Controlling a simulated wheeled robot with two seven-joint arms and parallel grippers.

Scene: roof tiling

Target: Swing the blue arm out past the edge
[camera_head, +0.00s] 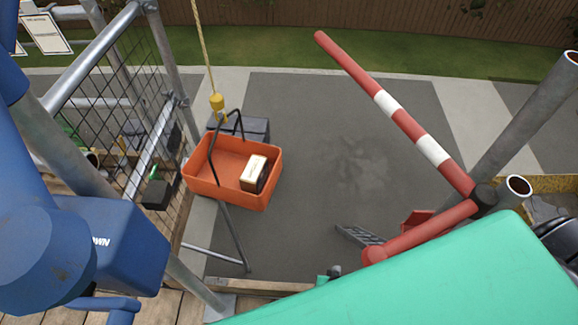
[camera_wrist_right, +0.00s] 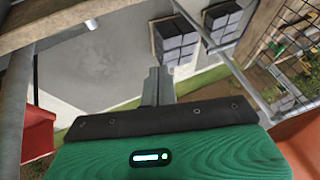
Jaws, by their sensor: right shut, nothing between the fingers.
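A large blue assembly (camera_head: 95,250), with a boxy part lettered "OWN", fills the left side of the head view. I take it for the blue arm, but its upper end is cut off. A yellow rope (camera_head: 204,45) with a yellow fitting (camera_head: 217,103) hangs from above, over an orange crate (camera_head: 215,190) with a black handle and a small box (camera_head: 254,173) in it. My right gripper (camera_wrist_right: 157,80) is shut and empty in the wrist view, above the paved ground. I cannot make out its fingertips in the head view. My left gripper is not in view.
Scaffold tubes and mesh (camera_head: 115,110) stand at the left. A red and white barrier pole (camera_head: 395,110) slants across the right, by a grey post (camera_head: 525,115). Wooden planks (camera_head: 90,317) lie at the bottom left. Dark stacks (camera_wrist_right: 176,42) stand on the ground below.

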